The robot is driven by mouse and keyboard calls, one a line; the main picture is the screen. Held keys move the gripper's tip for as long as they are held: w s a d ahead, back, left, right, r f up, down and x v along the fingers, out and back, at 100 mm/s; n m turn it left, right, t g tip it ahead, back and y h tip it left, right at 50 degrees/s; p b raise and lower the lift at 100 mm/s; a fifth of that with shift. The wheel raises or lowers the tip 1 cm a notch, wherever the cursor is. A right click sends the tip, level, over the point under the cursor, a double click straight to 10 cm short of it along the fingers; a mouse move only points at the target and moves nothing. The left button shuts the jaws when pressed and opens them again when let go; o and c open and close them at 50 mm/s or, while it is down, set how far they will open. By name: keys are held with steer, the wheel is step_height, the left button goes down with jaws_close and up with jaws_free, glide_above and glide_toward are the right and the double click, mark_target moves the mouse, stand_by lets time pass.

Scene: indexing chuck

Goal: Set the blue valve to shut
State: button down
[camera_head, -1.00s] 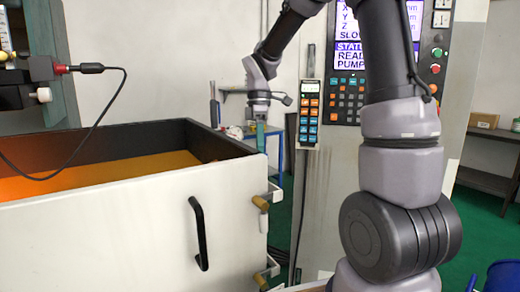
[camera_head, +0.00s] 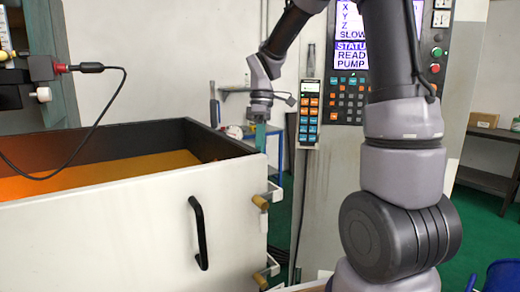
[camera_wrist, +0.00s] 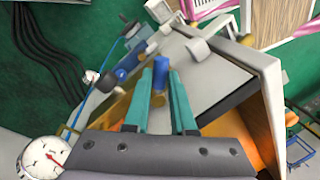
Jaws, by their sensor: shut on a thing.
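The blue valve part (camera_wrist: 160,70) shows in the wrist view as a short blue cylinder between my gripper's teal fingertips. My gripper (camera_head: 261,146) is shut on it, at the far right corner of the open-topped bin in the head view. The fingers also show in the wrist view (camera_wrist: 162,88), one on each side of the blue part. In the head view the blue part cannot be made out. Which position the valve stands in cannot be told.
The white bin (camera_head: 120,225) with a black handle (camera_head: 199,233) fills the left. A control panel (camera_head: 350,85) and a hanging pendant (camera_head: 309,112) stand close right of my gripper. A dial gauge (camera_wrist: 42,157) lies lower left in the wrist view.

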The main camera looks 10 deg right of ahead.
steer(key=m, duration=0.1)
steer(key=s+m, duration=0.1)
steer(key=m, duration=0.2)
steer(key=shift+s+a+m+t+y, duration=0.15)
steer(key=shift+a+m+t+y, duration=0.15)
steer(key=shift+a, duration=0.1)
steer(key=shift+s+a+m+t+y, duration=0.2)
steer(key=shift+a+m, duration=0.1)
steer(key=shift+m, duration=0.85)
steer(key=shift+s+a+m+t+y, duration=0.1)
steer(key=shift+s+a+m+t, duration=0.15)
steer(key=shift+m, duration=0.9)
steer(key=c, duration=0.8)
jaws_free()
steer(key=shift+o, duration=0.2)
steer(key=shift+a, duration=0.1)
